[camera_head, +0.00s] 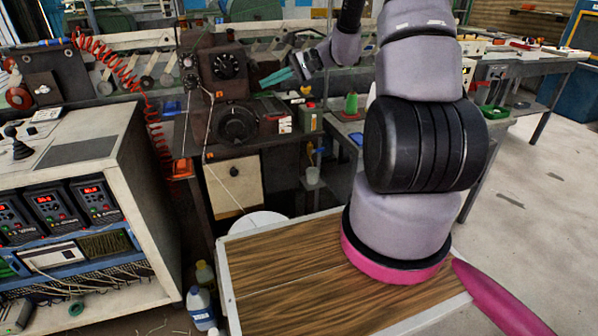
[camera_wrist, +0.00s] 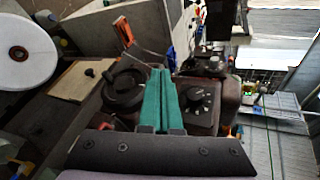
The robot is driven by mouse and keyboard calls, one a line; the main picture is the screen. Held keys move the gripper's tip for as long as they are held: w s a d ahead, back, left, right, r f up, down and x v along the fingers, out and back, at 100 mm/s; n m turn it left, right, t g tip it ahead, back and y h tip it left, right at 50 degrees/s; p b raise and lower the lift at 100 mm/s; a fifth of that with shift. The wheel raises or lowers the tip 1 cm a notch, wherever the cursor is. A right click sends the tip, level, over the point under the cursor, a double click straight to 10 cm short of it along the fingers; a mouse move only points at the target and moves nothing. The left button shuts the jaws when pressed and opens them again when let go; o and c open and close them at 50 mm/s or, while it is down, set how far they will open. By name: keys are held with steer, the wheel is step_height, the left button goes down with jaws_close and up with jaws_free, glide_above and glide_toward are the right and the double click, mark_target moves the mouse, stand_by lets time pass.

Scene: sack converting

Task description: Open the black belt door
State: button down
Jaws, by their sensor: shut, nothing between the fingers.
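My gripper (camera_head: 277,77) is shut and empty, with teal fingers pointing left toward a dark brown and black machine (camera_head: 212,93). In the wrist view its green fingers (camera_wrist: 157,75) lie together, in front of the machine between a large black round knob (camera_wrist: 125,90) and a black dial (camera_wrist: 197,103). The large knob (camera_head: 238,124) also shows in the head view, below the upper dial (camera_head: 227,65). Below them is a closed cream panel (camera_head: 233,190) with a small black knob (camera_head: 234,171). I cannot tell which dark part is the black belt door. Contact with the machine is not clear.
A cabinet with red displays (camera_head: 48,204) stands at the left. A red coiled cable (camera_head: 125,78) hangs beside the machine. A white round reel (camera_wrist: 25,52) is at the wrist view's left. Bottles (camera_head: 201,305) stand on the floor. Open floor lies at the right.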

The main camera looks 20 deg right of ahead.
steer(key=w+d+f+m+t, duration=0.3)
steer(key=w+d+f, duration=0.1)
steer(key=f, duration=0.6)
steer(key=w+d+f+m+t, duration=0.2)
steer(key=w+d+f+t, duration=0.2)
steer(key=f, duration=0.5)
steer(key=d+f+m+t+h, duration=0.2)
steer(key=d+f, duration=0.1)
steer(key=f, duration=0.4)
steer(key=d+f+m+t+h, duration=0.1)
steer(key=d+f+m+h, duration=0.15)
steer(key=f, duration=0.45)
steer(key=m+t+h, duration=0.1)
steer(key=m+h, duration=0.1)
steer(key=h, duration=0.2)
glide_toward(282, 170)
steer(key=w+d+f, duration=0.1)
steer(key=w+d, duration=0.3)
steer(key=w, duration=0.2)
steer(key=shift+d+f, duration=0.15)
steer(key=shift+f, duration=0.2)
steer(key=shift+s, duration=0.1)
